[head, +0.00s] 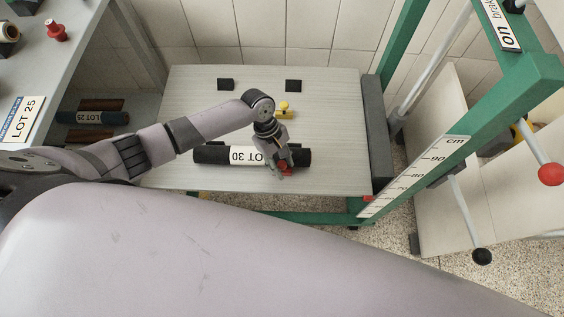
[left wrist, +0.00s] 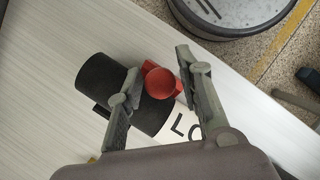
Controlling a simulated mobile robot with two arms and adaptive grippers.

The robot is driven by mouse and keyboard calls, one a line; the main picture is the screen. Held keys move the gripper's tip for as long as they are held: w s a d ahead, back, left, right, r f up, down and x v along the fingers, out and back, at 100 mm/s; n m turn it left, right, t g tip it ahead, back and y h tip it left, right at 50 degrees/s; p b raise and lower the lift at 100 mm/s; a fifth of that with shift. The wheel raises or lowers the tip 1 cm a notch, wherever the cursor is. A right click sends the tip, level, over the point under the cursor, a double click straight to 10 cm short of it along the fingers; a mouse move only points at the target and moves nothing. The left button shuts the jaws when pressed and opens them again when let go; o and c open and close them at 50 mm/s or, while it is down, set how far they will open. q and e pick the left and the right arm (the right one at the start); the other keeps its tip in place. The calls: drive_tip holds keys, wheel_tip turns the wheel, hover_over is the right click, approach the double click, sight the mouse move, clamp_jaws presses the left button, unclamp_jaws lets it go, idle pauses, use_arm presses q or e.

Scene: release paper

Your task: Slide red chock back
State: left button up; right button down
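The red chock (left wrist: 160,82), with a round knob, sits against the black roll (left wrist: 92,82) in the left wrist view. In the head view the chock (head: 285,167) is partly hidden by my left gripper (head: 284,172). The roll (head: 212,154) lies across the pale table with a white "LOT 30" label. My left gripper (left wrist: 160,62) reaches down over the roll's right part. Its fingers are apart, one on each side of the chock's knob, with a gap visible around the knob. My right gripper is not in view.
A yellow knobbed piece (head: 284,110) and two black blocks (head: 226,84) (head: 293,86) are on the table (head: 190,95) behind the roll. A dark grey bar (head: 377,130) and green frame (head: 432,135) border the right. A shelf (head: 75,30) with rolls stands left.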

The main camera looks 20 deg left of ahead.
use_arm(q)
clamp_jaws()
idle(0.4)
drive_tip(key=shift+s+r+p, duration=0.1)
drive_tip(key=shift+p, duration=0.25)
drive_tip(key=s+p, duration=0.2)
drive_tip(key=s+d+p, duration=0.1)
drive_tip(key=s+p, duration=0.1)
drive_tip(key=shift+r+p, duration=0.2)
drive_tip(key=shift+p, duration=0.2)
drive_tip(key=shift+s+d+f+p, duration=0.2)
drive_tip(key=shift+s+d+p, duration=0.05)
drive_tip(key=shift+s+p, duration=0.3)
drive_tip(key=shift+s+f, duration=0.1)
drive_tip(key=shift+f, duration=0.1)
